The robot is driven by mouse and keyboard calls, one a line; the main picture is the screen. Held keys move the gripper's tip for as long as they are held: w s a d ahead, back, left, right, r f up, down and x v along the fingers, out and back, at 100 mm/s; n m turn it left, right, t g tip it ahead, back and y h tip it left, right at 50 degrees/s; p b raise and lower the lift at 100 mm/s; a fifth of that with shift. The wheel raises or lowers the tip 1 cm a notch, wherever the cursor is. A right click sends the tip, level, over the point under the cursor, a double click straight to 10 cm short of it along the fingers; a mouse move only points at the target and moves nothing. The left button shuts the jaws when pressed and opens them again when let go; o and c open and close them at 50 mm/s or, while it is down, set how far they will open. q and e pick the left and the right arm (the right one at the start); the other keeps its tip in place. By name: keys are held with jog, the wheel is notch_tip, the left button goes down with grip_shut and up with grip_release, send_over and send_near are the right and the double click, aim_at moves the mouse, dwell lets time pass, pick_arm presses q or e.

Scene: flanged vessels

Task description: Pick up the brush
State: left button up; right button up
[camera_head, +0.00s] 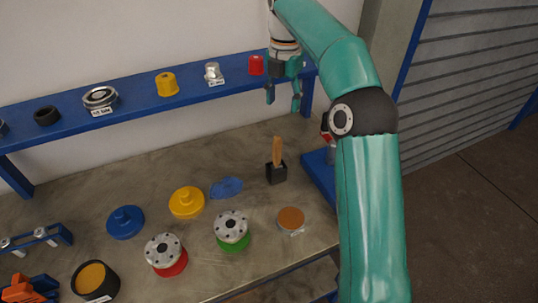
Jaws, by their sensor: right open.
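The brush (277,153) stands upright in a small black holder (276,174) on the workbench, with its wooden handle pointing up. The bristles are hidden inside the holder. My right gripper (283,103) is open and empty, pointing down above the brush and apart from it, in front of the blue shelf. My left gripper is not in view.
A blue shelf (135,106) behind carries a red cap (256,65), a yellow cap (167,84) and metal fittings. On the workbench (135,178) stand a flanged vessel with green base (232,230), one with red base (166,255), and a yellow lid (186,202).

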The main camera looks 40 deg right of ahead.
jog(key=b, duration=0.3)
send_near(277, 146)
jog(key=f, duration=0.3)
jog(key=w+d+f, duration=0.1)
jog(key=f, duration=0.1)
jog(key=shift+w+f, duration=0.1)
jog(key=shift+f, duration=0.15)
jog(key=shift+d+f, duration=0.1)
jog(key=shift+f, duration=2.9)
grip_shut()
